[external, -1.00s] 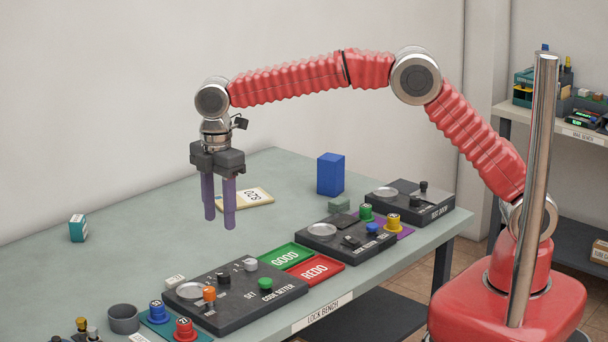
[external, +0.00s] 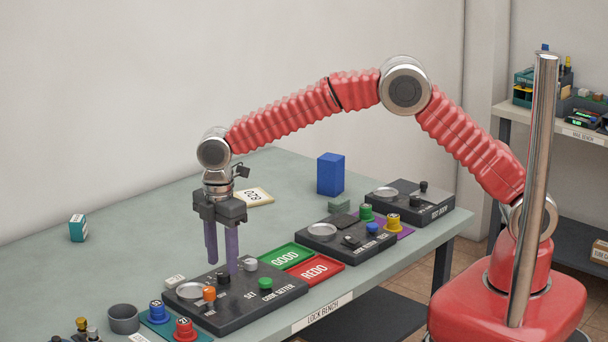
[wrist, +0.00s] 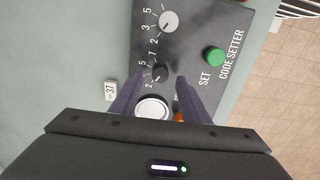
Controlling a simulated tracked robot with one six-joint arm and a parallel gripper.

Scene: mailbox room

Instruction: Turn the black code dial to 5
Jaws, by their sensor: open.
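The black code dial (wrist: 160,74) is a small round knob on the dark code setter box (external: 262,306). In the wrist view it lies between and just beyond the tips of my gripper (wrist: 152,84), with numbers such as 2 and 5 printed beside it. It also shows in the external view (external: 223,278), close to the finger tips. My gripper (external: 222,268) points down with its purple fingers apart and nothing between them. Whether the fingers touch the dial or box cannot be told. The dial's exact setting is too small to read.
A grey-white dial (wrist: 169,21), a green button (wrist: 214,56), an orange knob (external: 209,293) and a round silver plate (wrist: 152,108) crowd the same box. Green GOOD (external: 286,257) and red REDO (external: 316,269) mats lie to the right. The bench behind is mostly clear.

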